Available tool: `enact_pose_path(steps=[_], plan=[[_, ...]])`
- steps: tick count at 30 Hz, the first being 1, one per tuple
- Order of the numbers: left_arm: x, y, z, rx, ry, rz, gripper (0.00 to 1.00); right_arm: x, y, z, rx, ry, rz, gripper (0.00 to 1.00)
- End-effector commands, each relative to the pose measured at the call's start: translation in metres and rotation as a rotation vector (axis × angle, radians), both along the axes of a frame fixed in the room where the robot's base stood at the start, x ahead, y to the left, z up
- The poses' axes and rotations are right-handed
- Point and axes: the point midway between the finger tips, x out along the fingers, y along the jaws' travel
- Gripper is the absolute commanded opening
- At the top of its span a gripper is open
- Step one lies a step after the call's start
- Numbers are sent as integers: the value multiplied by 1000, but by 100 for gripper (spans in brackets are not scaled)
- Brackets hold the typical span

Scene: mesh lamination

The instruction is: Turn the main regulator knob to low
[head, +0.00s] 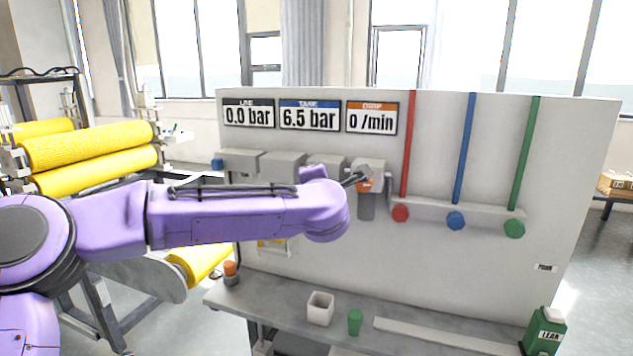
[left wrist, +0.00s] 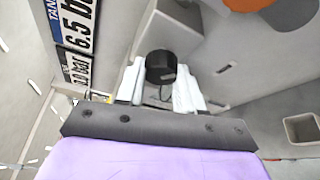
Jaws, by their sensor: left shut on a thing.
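The upright grey panel (head: 560,130) carries three displays: line 0.0 bar (head: 248,114), tank 6.5 bar (head: 309,115) and drip 0 /min (head: 372,117). My left arm reaches across the panel from the left. Its gripper (head: 357,177) is at the row of grey housings, beside an orange-marked unit with a dark cylinder below. In the left wrist view, a black round knob (left wrist: 160,67) sits between the pale fingers of my left gripper (left wrist: 160,88), which is shut on it. No low mark is readable. The arm hides part of the panel. My right gripper is not in view.
Red (head: 400,213), blue (head: 456,221) and green (head: 514,229) round valves sit on the panel's right. A bench (head: 290,318) below holds a white box (head: 320,308) and a green cup (head: 355,322). Yellow rollers (head: 85,148) stand at left; a green leak bottle (head: 545,332) is at lower right.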

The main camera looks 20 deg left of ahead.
Motion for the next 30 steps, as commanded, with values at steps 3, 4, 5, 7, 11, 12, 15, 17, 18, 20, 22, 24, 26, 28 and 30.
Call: enact_pose_path(steps=[3,4,5,7,11,12,15,17,18,20,22,24,26,28,30], plan=[[0,0,-1,-110,6,-1,6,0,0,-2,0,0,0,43],[0,0,-1,-138,6,-1,6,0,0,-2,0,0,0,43],[0,0,-1,-167,7,0,6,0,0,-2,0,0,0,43],[0,0,-1,-234,8,0,6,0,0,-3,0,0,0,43],[0,1,-1,-357,13,0,6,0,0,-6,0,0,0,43],[0,0,-1,-395,14,0,6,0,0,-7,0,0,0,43],[0,1,-1,-490,17,0,6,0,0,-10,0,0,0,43],[0,1,-1,-547,20,1,6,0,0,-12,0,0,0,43],[0,1,-1,-585,20,0,6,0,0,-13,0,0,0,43],[0,1,-1,-642,22,0,6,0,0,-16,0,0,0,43],[0,1,-2,-709,25,1,6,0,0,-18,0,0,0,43],[0,1,-2,-775,27,1,6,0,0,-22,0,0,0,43],[0,1,-2,-831,28,0,6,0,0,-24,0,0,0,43],[0,2,-1,-898,30,0,6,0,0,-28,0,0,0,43],[0,2,-2,-963,32,0,6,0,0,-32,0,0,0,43]])
